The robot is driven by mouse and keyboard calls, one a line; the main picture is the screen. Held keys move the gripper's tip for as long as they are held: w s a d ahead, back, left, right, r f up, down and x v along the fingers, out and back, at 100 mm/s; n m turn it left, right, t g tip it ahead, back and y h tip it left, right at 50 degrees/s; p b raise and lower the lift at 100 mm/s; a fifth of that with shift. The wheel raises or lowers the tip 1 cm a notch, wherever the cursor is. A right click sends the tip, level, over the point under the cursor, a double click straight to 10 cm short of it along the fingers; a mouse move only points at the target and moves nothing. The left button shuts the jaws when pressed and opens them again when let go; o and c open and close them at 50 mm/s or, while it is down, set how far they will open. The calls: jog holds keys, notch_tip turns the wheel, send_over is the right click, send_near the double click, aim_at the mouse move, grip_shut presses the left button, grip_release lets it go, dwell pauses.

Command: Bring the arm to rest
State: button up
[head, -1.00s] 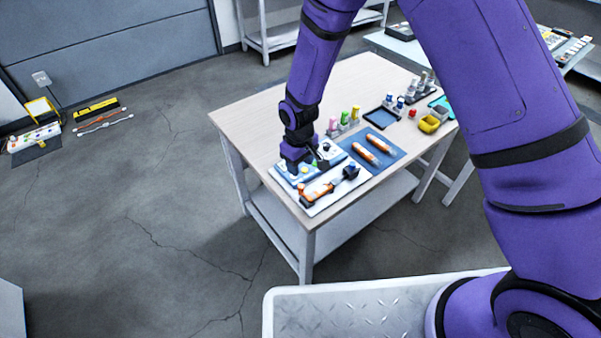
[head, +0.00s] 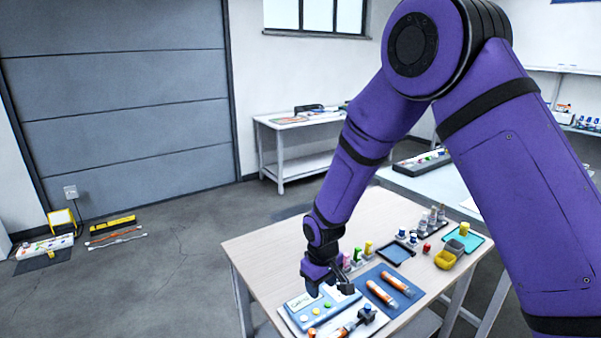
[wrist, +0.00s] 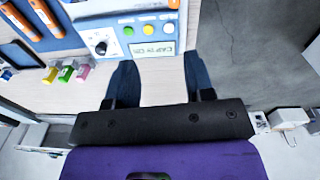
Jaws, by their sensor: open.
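My purple arm reaches over the light wood table (head: 275,245) in the head view. My gripper (head: 328,290) is above the table's near left part, close over a blue and white control panel (head: 312,306). In the wrist view my gripper (wrist: 160,80) has its two dark fingers wide apart, with bare table top between them and nothing held. The panel (wrist: 135,45) lies beyond the fingertips there, with a black knob, yellow, green and white buttons and a small display. Whether the fingertips touch anything cannot be told.
A blue mat (head: 375,272) with orange-labelled tubes (head: 382,294) lies right of the panel. Another table (head: 435,183) stands behind.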

jog(key=s+d+r+m+t, duration=0.1)
jog(key=s+d+r, duration=0.1)
jog(key=d+r, duration=0.45)
jog(key=s+d+r+m, duration=0.2)
jog(key=d+r, duration=0.1)
jog(key=r, duration=0.7)
jog(key=s+d+r+m+t, duration=0.1)
jog(key=s+d+r, duration=0.2)
jog(key=d+r, duration=0.35)
jog(key=s+d+r+m+t, duration=0.1)
jog(key=s+d+r, duration=0.3)
jog(key=s, duration=0.6)
jog(key=s+d+r+m+t, duration=0.1)
jog(key=s+d+r+m, duration=0.1)
jog(key=s+d+r, duration=0.3)
jog(key=s+r, duration=0.3)
jog(key=s, duration=0.2)
jog(key=shift+m+t, duration=0.3)
jog(key=shift+m, duration=0.1)
